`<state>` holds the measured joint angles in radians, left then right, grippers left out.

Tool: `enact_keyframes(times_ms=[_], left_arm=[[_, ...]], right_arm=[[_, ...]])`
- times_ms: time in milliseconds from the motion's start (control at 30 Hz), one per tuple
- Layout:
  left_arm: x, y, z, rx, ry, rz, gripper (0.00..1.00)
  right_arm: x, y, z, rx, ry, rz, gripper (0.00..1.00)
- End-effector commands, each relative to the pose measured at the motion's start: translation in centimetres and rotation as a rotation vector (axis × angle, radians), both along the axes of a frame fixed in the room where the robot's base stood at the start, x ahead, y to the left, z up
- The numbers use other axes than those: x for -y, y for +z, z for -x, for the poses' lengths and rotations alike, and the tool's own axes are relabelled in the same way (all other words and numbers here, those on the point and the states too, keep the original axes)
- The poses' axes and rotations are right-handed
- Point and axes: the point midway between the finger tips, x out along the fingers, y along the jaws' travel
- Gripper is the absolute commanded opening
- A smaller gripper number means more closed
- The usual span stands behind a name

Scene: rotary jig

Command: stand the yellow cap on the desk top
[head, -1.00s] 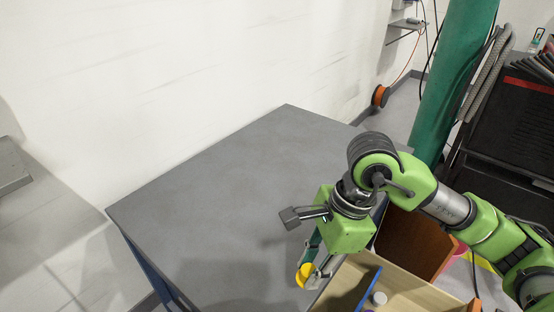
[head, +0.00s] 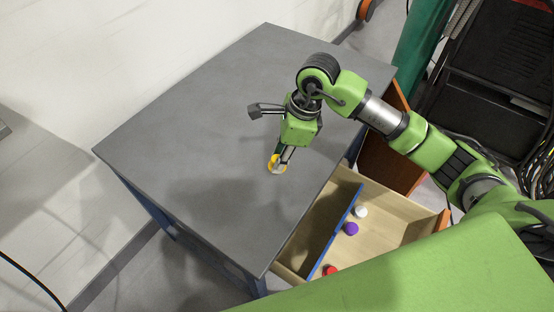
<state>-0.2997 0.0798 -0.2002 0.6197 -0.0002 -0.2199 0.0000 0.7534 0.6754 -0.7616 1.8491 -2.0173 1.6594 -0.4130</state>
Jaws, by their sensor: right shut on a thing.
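The yellow cap (head: 271,166) is between the fingertips of my right gripper (head: 278,164), which is shut on it. The gripper points down over the grey desk top (head: 190,130), near the middle of its right half. Fingers partly hide the cap, and I cannot tell whether it touches the desk top or hangs just above it. My left gripper is not in view.
An open wooden drawer (head: 400,213) with a blue divider (head: 336,231) juts out at the desk's right side. It holds a white cap (head: 361,212), a purple cap (head: 351,229) and a red cap (head: 331,270). The desk top's left part is clear.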

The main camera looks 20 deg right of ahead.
Motion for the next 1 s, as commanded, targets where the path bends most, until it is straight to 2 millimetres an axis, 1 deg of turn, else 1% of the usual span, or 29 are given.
enact_keyframes(times_ms=[33, 100, 367, 500, 567, 800, 933, 967, 1000], left_arm=[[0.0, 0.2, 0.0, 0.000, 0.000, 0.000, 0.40], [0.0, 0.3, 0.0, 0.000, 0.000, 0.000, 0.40], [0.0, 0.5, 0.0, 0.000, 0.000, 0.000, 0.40], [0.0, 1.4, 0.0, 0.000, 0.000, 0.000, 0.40], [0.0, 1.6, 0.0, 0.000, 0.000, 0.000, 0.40], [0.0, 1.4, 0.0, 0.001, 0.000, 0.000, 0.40], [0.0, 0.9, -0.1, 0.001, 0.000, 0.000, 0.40], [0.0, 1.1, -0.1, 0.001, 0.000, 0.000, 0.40], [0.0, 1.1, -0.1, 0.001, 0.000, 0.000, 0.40]], right_arm=[[0.0, -0.7, -0.4, -0.004, -0.001, 0.000, 0.12], [0.0, -1.3, -1.0, -0.002, 0.000, 0.000, 0.12], [0.1, -2.7, -2.1, -0.002, 0.001, 0.001, 0.12], [0.0, -4.7, -1.9, -0.006, 0.001, -0.001, 0.12], [0.1, -5.3, -2.0, -0.002, 0.002, -0.001, 0.12], [0.1, -5.6, -2.0, 0.001, 0.002, 0.000, 0.12], [0.1, -6.0, -2.1, 0.001, 0.002, 0.000, 0.12], [0.1, -5.8, -2.1, 0.001, 0.002, 0.000, 0.31], [0.1, -5.8, -2.1, 0.001, 0.002, 0.000, 0.40]])
